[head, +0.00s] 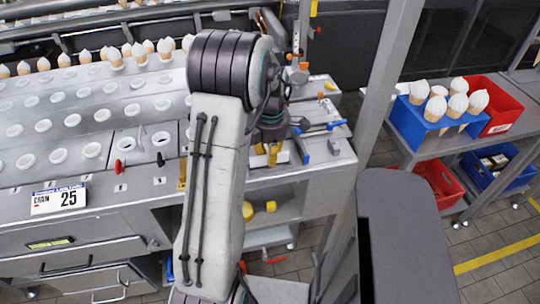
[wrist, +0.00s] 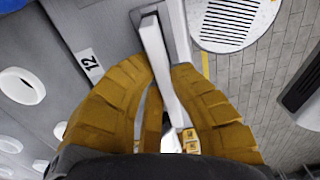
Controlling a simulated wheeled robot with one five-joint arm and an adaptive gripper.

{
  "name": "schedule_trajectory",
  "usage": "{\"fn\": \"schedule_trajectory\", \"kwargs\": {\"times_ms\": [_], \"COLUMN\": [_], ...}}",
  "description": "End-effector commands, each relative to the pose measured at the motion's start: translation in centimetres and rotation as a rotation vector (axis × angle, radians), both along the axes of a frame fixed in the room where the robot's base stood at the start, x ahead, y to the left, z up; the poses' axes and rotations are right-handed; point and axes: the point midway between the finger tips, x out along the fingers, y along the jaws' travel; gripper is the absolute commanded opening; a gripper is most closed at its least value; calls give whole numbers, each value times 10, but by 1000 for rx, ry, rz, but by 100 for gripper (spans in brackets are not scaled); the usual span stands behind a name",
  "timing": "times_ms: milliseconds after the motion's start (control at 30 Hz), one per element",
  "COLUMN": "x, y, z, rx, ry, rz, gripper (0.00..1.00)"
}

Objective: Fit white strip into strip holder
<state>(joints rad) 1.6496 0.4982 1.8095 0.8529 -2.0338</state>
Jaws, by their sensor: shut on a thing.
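The white strip (wrist: 157,54) is between the yellow fingers of my gripper (wrist: 160,72) in the wrist view. My gripper is shut on it, and the strip's far end points to the top of the picture. A grey slotted frame, which looks like the strip holder (wrist: 181,28), lies at that far end. The strip's end overlaps it in the picture; I cannot tell whether it is inside or just above. In the head view my gripper (head: 267,156) is low over the right end of the metal counter, and my arm hides part of the area.
A "12" label (wrist: 90,64) and round white-rimmed holes (wrist: 22,85) lie left of the strip. Blue-handled tools (head: 322,127) lie on the counter near my gripper. A metal post (head: 377,85) stands to the right, before a cart with a blue cone holder (head: 428,125).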

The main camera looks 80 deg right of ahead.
Motion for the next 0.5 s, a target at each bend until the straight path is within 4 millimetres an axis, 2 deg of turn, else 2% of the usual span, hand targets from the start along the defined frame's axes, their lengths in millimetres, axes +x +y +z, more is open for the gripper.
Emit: {"fn": "schedule_trajectory", "kwargs": {"times_ms": [500], "x": [0], "y": [0], "z": [-5], "rx": [0], "ry": [0], "rz": [0], "gripper": [0]}}
